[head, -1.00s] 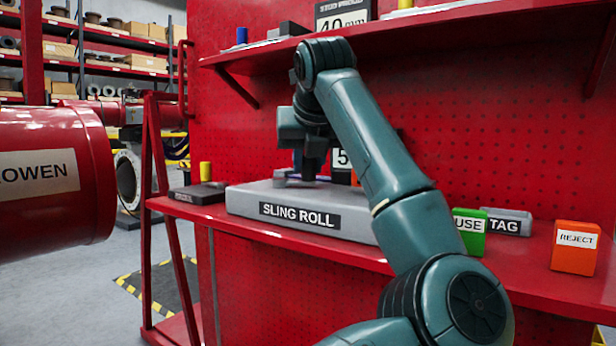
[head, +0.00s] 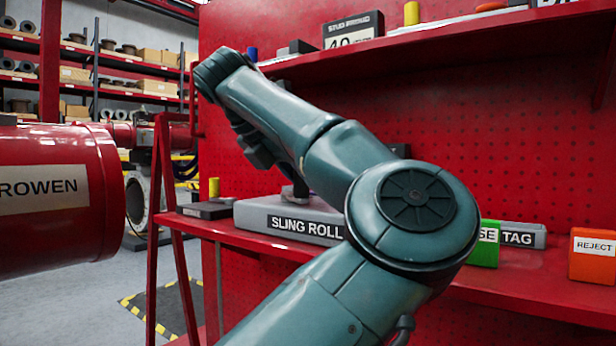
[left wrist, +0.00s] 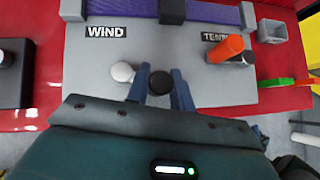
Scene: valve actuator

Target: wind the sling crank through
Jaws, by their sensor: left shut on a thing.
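The sling roll unit (head: 262,219), a grey box labelled SLING ROLL, sits on the red shelf. In the left wrist view its grey top (left wrist: 195,50) carries a WIND label, a partly visible label starting TEN, and a purple sling (left wrist: 125,9). My left gripper (left wrist: 157,88) has its blue fingers on either side of a black round crank knob (left wrist: 160,82) and is shut on it. A white round piece (left wrist: 123,72) is just left of the knob. An orange handle (left wrist: 224,47) lies by the second label. In the head view my arm hides much of the unit. My right gripper is not in view.
A green block (head: 484,243), a grey tag box (head: 522,236) and an orange REJECT box (head: 592,256) stand right of the unit. A dark box (head: 205,210) is left of it. An upper shelf (head: 440,42) overhangs. A large red cylinder (head: 60,235) is at the left.

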